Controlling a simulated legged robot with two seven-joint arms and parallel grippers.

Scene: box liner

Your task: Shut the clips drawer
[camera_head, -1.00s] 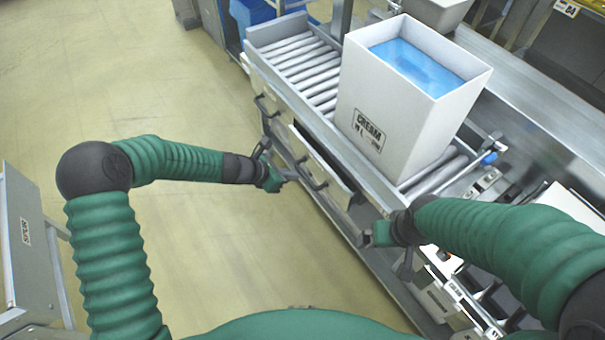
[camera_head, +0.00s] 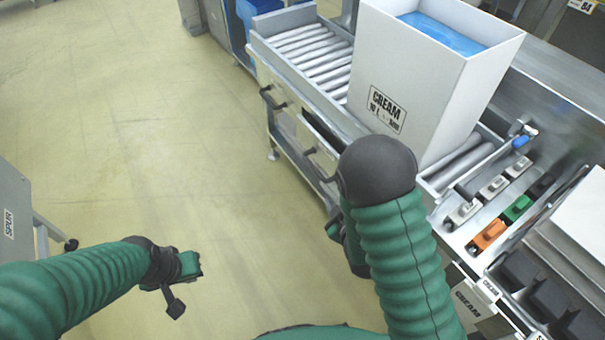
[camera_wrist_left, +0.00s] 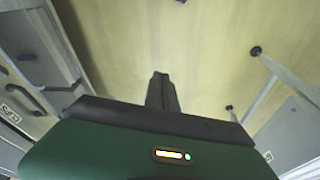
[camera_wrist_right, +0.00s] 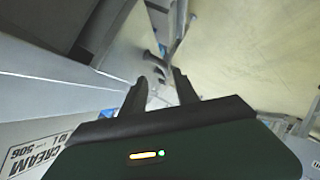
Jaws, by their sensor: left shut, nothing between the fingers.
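The clips drawer is in the bench front under the rollers; its CLIPS label (camera_wrist_left: 12,115) and dark handle show at the left of the left wrist view. In the head view, a drawer front with a black handle (camera_head: 312,152) is partly hidden by my right arm; a dark strip shows above it, and I cannot tell whether it is flush. My left gripper (camera_head: 174,300) is shut and empty over open floor, well apart from the drawers; its fingers (camera_wrist_left: 160,90) meet. My right gripper (camera_wrist_right: 158,82) is open and empty beside the bench front; my forearm mostly hides it in the head view.
A white CREAM box (camera_head: 425,85) with a blue liner stands on the rollers (camera_head: 305,50). Another drawer handle (camera_head: 270,98) is further left. Coloured tools (camera_head: 490,235) and dark bins (camera_head: 545,290) are at right. A grey SPUR cabinet (camera_head: 14,205) stands left. The floor between is clear.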

